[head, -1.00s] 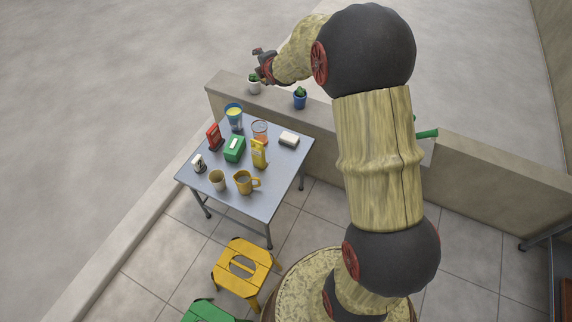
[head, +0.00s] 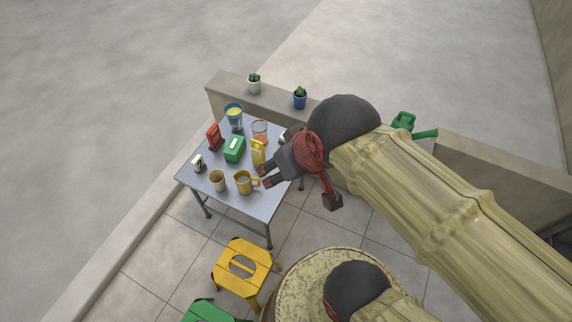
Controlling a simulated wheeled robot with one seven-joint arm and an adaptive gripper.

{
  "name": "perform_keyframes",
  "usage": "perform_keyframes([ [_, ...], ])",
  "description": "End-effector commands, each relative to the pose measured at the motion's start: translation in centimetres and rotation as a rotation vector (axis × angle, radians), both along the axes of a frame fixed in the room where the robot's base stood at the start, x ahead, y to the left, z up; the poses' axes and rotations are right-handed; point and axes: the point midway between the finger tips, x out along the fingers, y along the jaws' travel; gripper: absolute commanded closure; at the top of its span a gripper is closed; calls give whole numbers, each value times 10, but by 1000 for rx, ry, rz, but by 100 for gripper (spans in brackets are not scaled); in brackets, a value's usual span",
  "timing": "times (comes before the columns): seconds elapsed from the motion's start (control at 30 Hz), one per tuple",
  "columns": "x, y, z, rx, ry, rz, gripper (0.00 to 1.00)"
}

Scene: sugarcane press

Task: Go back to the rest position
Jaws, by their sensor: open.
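My gripper (head: 263,177) is open and appears empty. In the head view it shows over the right side of the grey table (head: 240,207), just right of the yellow mug (head: 243,182) and below the yellow carton (head: 258,152). I cannot tell its height above the table or whether it touches either one. My wrist and arm hide the table's right edge and most of the white block there.
On the table also stand a tan cup (head: 217,180), a green box (head: 234,149), a red object (head: 214,137) and a glass (head: 260,131). A low wall (head: 275,103) behind holds two potted plants. A yellow stool (head: 243,266) stands in front. A green watering can (head: 404,121) is at right.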

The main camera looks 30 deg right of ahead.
Motion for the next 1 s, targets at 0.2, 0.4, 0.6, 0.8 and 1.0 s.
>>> perform_keyframes([
  [0.2,-2,1,-1,6,4,-7,42],
  [0.4,-2,1,9,5,3,-5,42],
  [0.6,-1,0,36,4,2,-6,42],
  [0.8,-1,0,37,4,2,-6,42],
  [1.0,-1,0,37,4,2,-6,42],
])
